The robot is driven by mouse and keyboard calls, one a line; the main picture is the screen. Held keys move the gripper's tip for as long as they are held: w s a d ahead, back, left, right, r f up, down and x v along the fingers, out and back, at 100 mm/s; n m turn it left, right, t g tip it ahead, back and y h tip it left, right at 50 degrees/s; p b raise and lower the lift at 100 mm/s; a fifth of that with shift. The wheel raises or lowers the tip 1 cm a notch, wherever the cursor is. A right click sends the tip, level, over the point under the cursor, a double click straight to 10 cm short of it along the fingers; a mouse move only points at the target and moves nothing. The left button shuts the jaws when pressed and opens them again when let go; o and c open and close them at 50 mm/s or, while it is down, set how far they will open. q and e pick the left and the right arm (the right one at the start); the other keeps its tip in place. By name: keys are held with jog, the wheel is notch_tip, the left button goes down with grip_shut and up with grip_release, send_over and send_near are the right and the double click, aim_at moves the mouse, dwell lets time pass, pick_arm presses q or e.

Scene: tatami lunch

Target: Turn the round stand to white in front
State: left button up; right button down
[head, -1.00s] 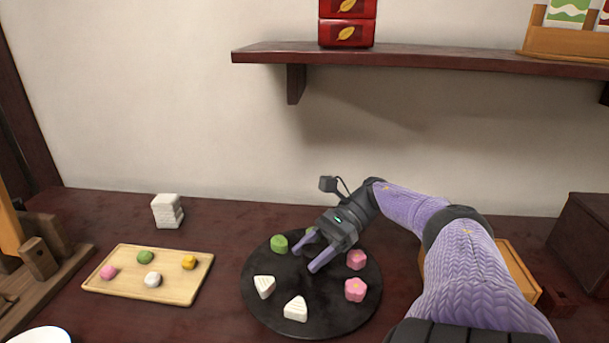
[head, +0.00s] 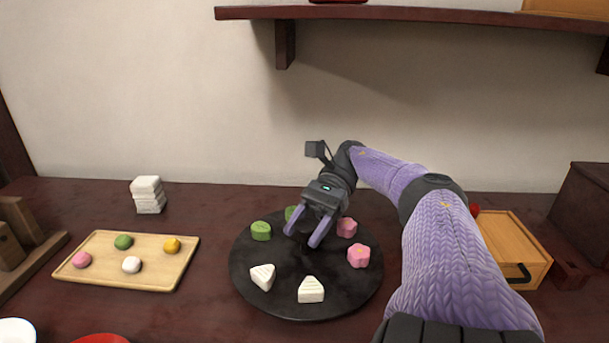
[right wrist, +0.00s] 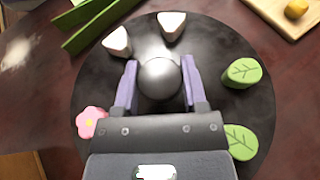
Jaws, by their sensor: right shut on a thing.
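The round stand (head: 300,312) is a black disc on the dark red table. Two white triangular pieces (head: 263,277) (head: 311,290) are on its front side, one at front left and one at the front, near the middle. Two pink flower pieces (head: 358,256) (head: 347,227) are on the right, and two green leaf pieces (head: 261,231) (head: 291,213) at the back left. My right gripper (head: 303,237) is over the stand's middle. In the right wrist view its fingers are shut on the round dark knob (right wrist: 160,78) at the centre. My left gripper is out of view.
A wooden tray (head: 150,265) with several small coloured sweets lies left of the stand. A white stack (head: 148,195) stands behind it. A wooden box (head: 510,250) is at the right. A red bowl (head: 100,338) shows at the front edge. A shelf (head: 400,13) is above.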

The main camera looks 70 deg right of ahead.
aim_at(307, 224)
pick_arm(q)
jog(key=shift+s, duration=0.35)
pick_arm(e)
jog(key=shift+f, duration=0.1)
jog(key=shift+c, duration=0.7)
grip_release()
notch_tip(307, 224, up, 9)
jog(key=p, duration=0.5)
jog(key=shift+r+p, duration=0.35)
jog(key=shift+r, duration=0.3)
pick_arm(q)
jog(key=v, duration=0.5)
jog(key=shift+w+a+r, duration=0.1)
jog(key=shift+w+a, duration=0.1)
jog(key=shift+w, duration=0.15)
